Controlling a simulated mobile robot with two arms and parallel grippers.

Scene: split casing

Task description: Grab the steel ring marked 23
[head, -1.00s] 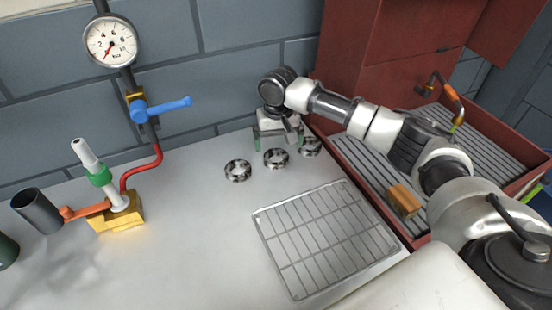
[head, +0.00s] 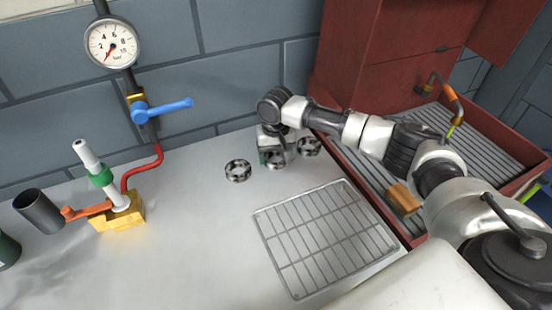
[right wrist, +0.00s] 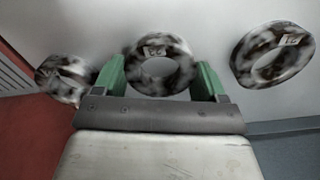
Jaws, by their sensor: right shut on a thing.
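Three mottled black-and-grey steel rings are in a row on the grey bench in the head view. My right gripper (head: 274,155) is down at the middle ring (head: 275,166) and partly hides it. In the right wrist view the green fingers of this gripper (right wrist: 161,72) are shut on the middle ring (right wrist: 158,46), one on each side. Its small white tag looks like 23, though blurred. The right-hand ring (right wrist: 248,50) has a tag I cannot read surely; in the head view it is the left ring (head: 238,177). Another ring (right wrist: 50,78) is beside the left finger. My left gripper is out of view.
A wire rack (head: 268,245) lies on the bench in front of the rings. A red toolbox (head: 527,180) with a ribbed tray stands at the right. A brass valve block (head: 120,220) and a dark cup (head: 40,212) stand at the left. The wall is behind.

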